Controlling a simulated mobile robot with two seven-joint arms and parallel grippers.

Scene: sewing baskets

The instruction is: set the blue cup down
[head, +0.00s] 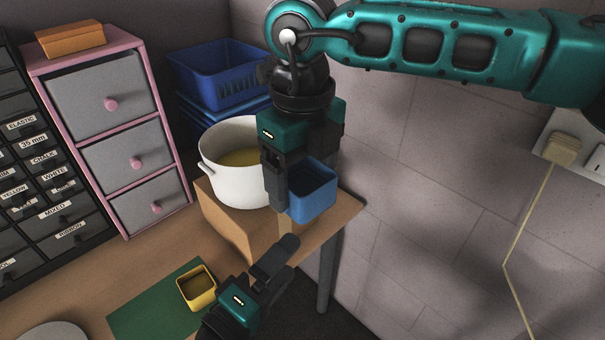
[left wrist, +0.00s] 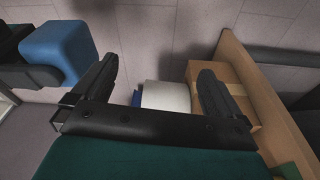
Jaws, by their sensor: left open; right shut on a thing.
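The blue cup (head: 314,197) is a square, open-topped cup in the middle of the head view. My right gripper (head: 287,188) is shut on it from above, at its left side. In the left wrist view the cup (left wrist: 58,50) is at upper left, in the air and apart from the cardboard box. My left gripper (head: 277,273) is open and empty, below the cup in the head view. Its two fingers (left wrist: 157,80) stand wide apart in the left wrist view. Part of the cup is hidden behind the right gripper's fingers.
A white pot (head: 228,187) with yellowish contents stands on a cardboard box (head: 222,217) at the table's edge. Blue baskets (head: 215,85) are stacked behind. A yellow cup (head: 197,290) stands on a green mat (head: 150,312). Pink-framed drawers (head: 110,110) stand left.

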